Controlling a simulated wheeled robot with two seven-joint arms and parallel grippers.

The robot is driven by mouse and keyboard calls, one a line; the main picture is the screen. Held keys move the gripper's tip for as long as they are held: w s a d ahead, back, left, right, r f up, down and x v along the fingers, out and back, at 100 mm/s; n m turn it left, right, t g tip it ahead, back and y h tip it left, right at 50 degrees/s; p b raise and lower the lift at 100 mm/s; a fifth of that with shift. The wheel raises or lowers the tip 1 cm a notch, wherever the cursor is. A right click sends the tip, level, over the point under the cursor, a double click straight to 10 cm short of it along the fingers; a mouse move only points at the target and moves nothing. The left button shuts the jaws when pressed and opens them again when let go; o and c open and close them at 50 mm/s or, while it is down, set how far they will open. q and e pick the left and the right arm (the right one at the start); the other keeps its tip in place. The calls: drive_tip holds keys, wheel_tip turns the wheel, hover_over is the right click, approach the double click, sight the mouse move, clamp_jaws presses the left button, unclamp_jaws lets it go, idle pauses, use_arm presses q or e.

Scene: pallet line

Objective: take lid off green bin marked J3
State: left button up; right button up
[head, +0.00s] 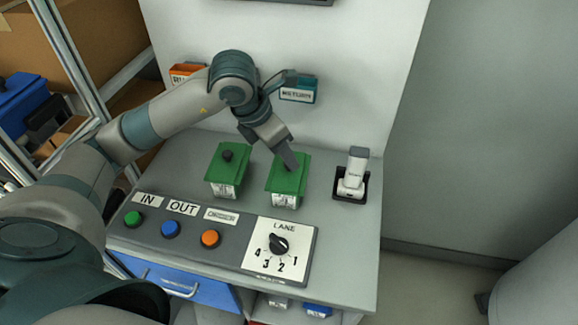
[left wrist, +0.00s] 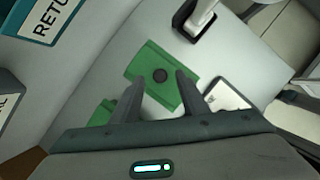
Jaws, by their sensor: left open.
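Two green lidded bins stand side by side on the grey bench: a left bin (head: 226,172) with a dark knob on its lid, and a right bin (head: 286,184). Each has a white label on its front, too small to read, so I cannot tell which is J3. My left gripper (head: 289,163) is over the right bin's lid and hides its knob. In the left wrist view, this lid (left wrist: 150,60) and its black knob (left wrist: 160,75) show just beyond the open, empty fingers (left wrist: 158,84). Part of the other green bin (left wrist: 101,114) shows lower left. My right gripper is not in view.
A white handheld device (head: 355,172) stands in a black holder right of the bins. In front is a panel with buttons (head: 171,229) and a lane dial (head: 279,244). An orange tray (head: 186,72) and a teal return tray (head: 298,95) are on the back wall.

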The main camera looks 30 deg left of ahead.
use_arm(q)
drive_tip(key=shift+p+x, duration=0.35)
drive_tip(key=shift+x, duration=1.05)
drive_tip(key=shift+s, duration=0.1)
clamp_jaws()
